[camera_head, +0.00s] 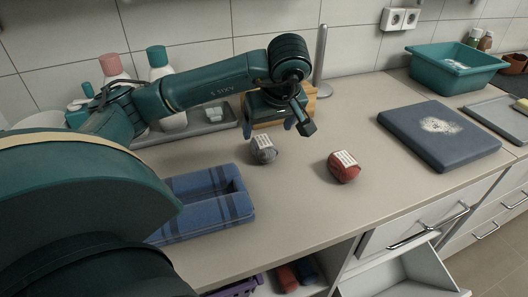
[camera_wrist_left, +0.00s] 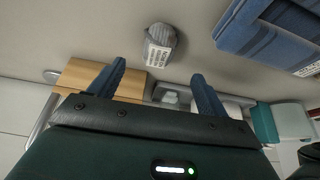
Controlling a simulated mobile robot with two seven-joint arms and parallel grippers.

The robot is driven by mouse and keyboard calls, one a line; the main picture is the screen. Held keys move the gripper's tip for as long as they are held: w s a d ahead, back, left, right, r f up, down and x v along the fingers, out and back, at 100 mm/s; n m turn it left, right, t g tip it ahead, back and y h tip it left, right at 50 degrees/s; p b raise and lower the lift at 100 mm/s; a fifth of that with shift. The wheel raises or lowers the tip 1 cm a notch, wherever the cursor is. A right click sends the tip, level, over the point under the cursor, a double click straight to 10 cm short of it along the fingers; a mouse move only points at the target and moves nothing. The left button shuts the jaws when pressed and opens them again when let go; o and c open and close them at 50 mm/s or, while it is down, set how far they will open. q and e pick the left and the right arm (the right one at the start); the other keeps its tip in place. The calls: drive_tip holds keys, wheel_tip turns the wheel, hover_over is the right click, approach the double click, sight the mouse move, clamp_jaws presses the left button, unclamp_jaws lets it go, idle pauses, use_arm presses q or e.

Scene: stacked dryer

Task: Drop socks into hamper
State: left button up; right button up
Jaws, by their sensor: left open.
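A grey rolled sock bundle (camera_head: 264,150) with a white label lies on the counter. It also shows in the left wrist view (camera_wrist_left: 159,42), just beyond the fingertips. A red rolled sock bundle (camera_head: 344,170) with a label lies to its right. My left gripper (camera_head: 278,128) is open and empty, above and behind the grey bundle, apart from it. Its two blue fingers also show in the left wrist view (camera_wrist_left: 160,76). A purple basket (camera_head: 238,288), possibly the hamper, shows only partly below the counter edge. My right gripper is not in view.
A blue plaid item (camera_head: 205,230) lies left on the counter. A wooden block (camera_head: 300,107), a grey tray (camera_head: 205,125) and bottles (camera_head: 160,62) stand behind. A dark blue slab (camera_head: 437,135) and teal tub (camera_head: 455,68) are right. An open drawer (camera_head: 400,275) juts out below.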

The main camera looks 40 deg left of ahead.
sight(264, 143)
use_arm(q)
drive_tip(key=x, duration=0.2)
drive_tip(key=shift+a+f, duration=0.2)
drive_tip(key=shift+f, duration=0.15)
drive_tip(key=shift+p+x, duration=0.55)
drive_tip(key=shift+x, duration=2.45)
drive_tip(key=shift+w, duration=0.15)
drive_tip(key=shift+c, duration=0.4)
drive_tip(key=c, duration=1.1)
drive_tip(key=shift+o, duration=0.2)
